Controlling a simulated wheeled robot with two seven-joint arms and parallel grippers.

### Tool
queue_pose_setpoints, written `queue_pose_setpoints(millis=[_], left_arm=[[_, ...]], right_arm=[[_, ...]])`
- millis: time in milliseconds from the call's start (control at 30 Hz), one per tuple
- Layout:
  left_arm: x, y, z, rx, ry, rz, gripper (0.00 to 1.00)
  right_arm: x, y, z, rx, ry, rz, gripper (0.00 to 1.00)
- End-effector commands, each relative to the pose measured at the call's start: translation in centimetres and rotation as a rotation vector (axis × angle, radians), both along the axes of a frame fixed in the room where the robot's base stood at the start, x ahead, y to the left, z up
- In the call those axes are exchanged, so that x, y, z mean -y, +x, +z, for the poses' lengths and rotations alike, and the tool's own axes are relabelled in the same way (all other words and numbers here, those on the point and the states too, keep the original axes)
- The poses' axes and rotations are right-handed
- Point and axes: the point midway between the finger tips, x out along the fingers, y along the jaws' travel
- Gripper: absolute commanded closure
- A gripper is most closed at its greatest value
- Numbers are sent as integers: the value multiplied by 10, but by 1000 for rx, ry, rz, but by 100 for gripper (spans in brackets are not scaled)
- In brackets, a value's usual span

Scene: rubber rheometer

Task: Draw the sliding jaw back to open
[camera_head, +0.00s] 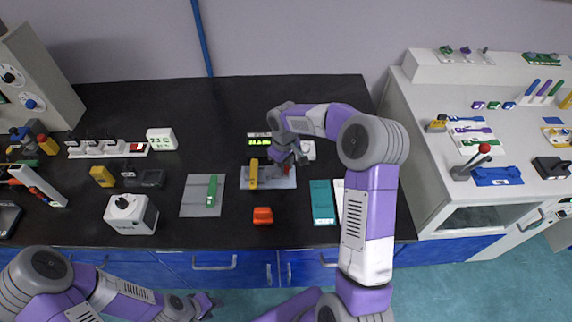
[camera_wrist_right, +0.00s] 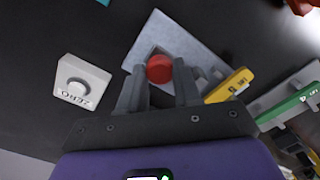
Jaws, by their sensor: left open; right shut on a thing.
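A measuring device on a light grey base plate (camera_head: 268,184) lies on the black bench. The plate (camera_wrist_right: 178,34) also shows in the right wrist view. A yellow bar (camera_head: 253,175) stands at its left side. My right gripper (camera_head: 290,168) is over the right part of the plate. In the right wrist view its fingers (camera_wrist_right: 158,84) are shut on a red round knob (camera_wrist_right: 159,68). The sliding jaw under the knob is mostly hidden by the fingers. My left gripper (camera_head: 206,304) is open and empty, low in front of the bench.
A white ZERO button box (camera_wrist_right: 82,82) stands beside the plate. A green readout (camera_head: 259,142) is behind it.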

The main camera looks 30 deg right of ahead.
Motion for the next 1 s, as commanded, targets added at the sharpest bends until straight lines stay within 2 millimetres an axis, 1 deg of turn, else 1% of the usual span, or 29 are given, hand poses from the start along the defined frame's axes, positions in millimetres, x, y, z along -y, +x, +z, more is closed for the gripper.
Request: queue_pose_setpoints(millis=[33,67,200,233,467,567,667,800,900,1000], left_arm=[[0,0,0,0,0,0,57],[0,0,0,0,0,0,57],[0,0,0,0,0,0,57],[0,0,0,0,0,0,57],[0,0,0,0,0,0,57],[0,0,2,0,0,0,57],[0,0,6,0,0,0,57],[0,0,13,0,0,0,57],[0,0,16,0,0,0,57],[0,0,18,0,0,0,57]], right_arm=[[5,-2,0,-6,-8,-4,100],[5,-2,0,-6,-8,-4,64],[5,-2,0,-5,-8,-6,43],[5,-2,0,-4,-7,-6,42],[3,-1,0,-3,-5,-4,42],[3,-1,6,-1,-4,-4,42],[3,0,20,1,-6,-4,42],[4,-1,46,0,-5,-6,42],[4,-1,61,0,-6,-4,42],[4,-1,71,-1,-6,-6,42]])
